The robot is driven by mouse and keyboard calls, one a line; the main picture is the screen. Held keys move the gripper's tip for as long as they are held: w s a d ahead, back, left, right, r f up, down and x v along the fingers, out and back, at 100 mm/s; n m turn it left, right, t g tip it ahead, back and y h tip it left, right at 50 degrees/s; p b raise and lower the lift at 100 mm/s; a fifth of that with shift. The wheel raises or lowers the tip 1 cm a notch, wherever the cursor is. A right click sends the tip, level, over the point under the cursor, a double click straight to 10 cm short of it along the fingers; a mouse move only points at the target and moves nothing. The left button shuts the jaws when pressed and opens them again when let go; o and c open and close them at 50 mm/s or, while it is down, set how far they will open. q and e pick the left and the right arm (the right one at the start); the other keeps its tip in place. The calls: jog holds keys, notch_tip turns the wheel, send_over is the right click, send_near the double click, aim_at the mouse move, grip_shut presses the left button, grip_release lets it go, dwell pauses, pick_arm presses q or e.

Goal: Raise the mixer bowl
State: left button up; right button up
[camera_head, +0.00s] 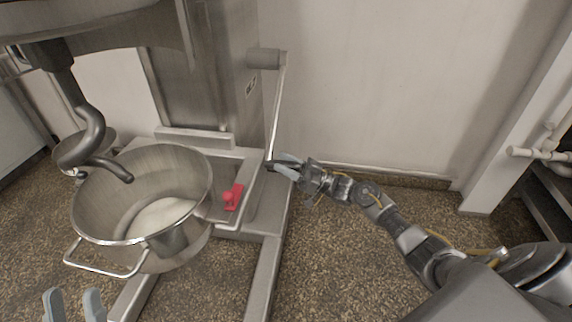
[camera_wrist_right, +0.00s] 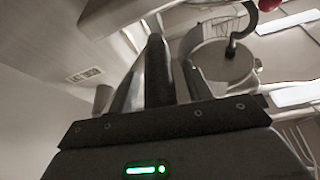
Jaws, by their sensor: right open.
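The steel mixer bowl (camera_head: 98,210) sits low in its frame, with pale contents inside and the dough hook (camera_head: 92,135) above it. My left gripper (camera_head: 73,306) is open and empty at the bottom left edge, below the bowl handle.
A red latch (camera_head: 232,197) is on the bowl frame, right of the bowl. The mixer column (camera_head: 205,80) stands behind. The mixer's base legs (camera_head: 265,275) run forward over the speckled floor. A white post with pipes (camera_head: 535,152) is at the right. Floor (camera_head: 340,260) right of the mixer is clear.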

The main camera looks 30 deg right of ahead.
grip_shut()
dwell(0.4)
jog(key=shift+r, duration=0.1)
